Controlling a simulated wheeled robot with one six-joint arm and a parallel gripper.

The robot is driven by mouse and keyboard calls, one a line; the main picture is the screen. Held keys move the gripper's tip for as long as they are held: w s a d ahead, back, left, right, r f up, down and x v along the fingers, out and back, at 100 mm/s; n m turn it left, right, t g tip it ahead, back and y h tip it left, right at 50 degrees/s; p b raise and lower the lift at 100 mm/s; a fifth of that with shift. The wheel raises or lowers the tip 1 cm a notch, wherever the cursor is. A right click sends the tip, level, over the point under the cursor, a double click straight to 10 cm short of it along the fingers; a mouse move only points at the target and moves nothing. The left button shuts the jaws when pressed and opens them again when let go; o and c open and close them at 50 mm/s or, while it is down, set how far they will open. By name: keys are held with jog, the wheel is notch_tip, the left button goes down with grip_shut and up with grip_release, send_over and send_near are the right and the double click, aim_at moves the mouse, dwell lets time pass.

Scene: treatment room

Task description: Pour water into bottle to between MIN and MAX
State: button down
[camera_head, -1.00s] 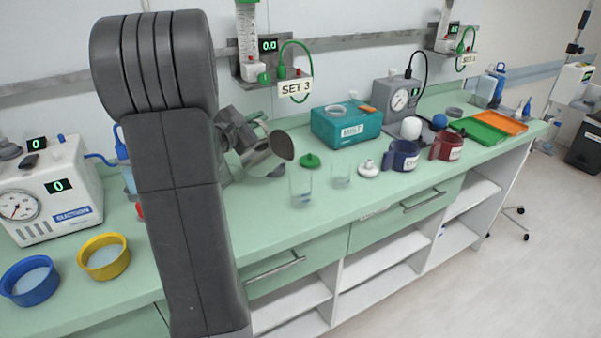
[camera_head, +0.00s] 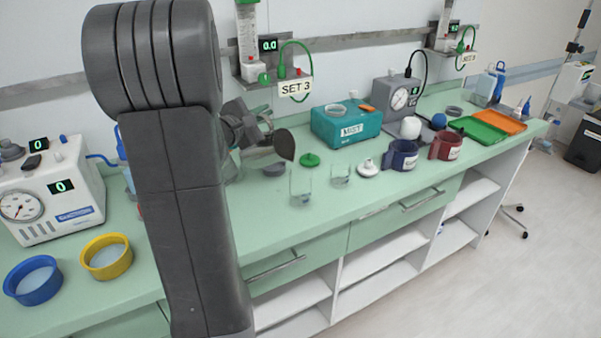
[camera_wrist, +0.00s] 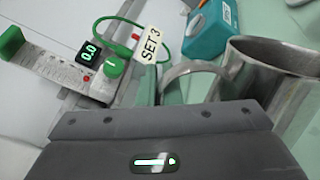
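A shiny metal jug (camera_head: 262,153) is tipped on its side above the counter. In the wrist view the jug (camera_wrist: 285,75) shows its rim, and its handle (camera_wrist: 190,72) curves left. My gripper (camera_head: 240,130) is at the jug's handle side and appears shut on it; the fingertips are hidden. Two clear open-topped vessels stand upright on the counter right of the jug: a taller one (camera_head: 301,190) and a shorter one (camera_head: 341,177). I cannot tell their marks or water level. A green cap (camera_head: 309,160) and a white cap (camera_head: 368,168) lie nearby.
A teal box (camera_head: 346,128) stands behind the vessels, with a blue mug (camera_head: 402,157) and a red mug (camera_head: 446,147) to the right. A wall unit (camera_head: 268,70) labelled SET 3 is behind. Blue (camera_head: 33,294) and yellow (camera_head: 107,270) bowls are front left.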

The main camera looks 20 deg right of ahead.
jog(key=shift+s+d+r+m+p, duration=0.3)
jog(key=shift+s+r+m, duration=0.1)
jog(key=shift+r+m, duration=0.15)
jog(key=shift+s+d+r+m+p, duration=0.25)
jog(key=shift+s+r+m, duration=0.15)
jog(key=shift+m, duration=0.15)
dwell(1.5)
jog(key=shift+s+d+r+b, duration=0.15)
jog(key=shift+s+d+b, duration=0.15)
jog(key=shift+b, duration=0.3)
dwell(0.5)
jog(key=shift+w+a+r+p, duration=0.1)
jog(key=shift+a+p, duration=0.05)
jog(key=shift+p, duration=0.2)
jog(key=f, duration=0.1)
jog(key=w+a+f+n, duration=0.1)
jog(key=w+f+n+b, duration=0.1)
jog(key=shift+w+a+f, duration=0.1)
jog(key=shift+w+a, duration=0.15)
jog(key=shift+a, duration=0.1)
jog(key=shift+w+a+f+n, duration=0.15)
jog(key=shift+w+f+n, duration=0.1)
jog(key=shift+n, duration=0.45)
jog(key=shift+w+a+f+n+b, duration=0.2)
jog(key=shift+f+n+b, duration=0.1)
jog(key=shift+f+n, duration=0.1)
jog(key=shift+w+a+f+n+b, duration=0.1)
jog(key=shift+w+f+n+b, duration=0.15)
jog(key=shift+f+n, duration=0.15)
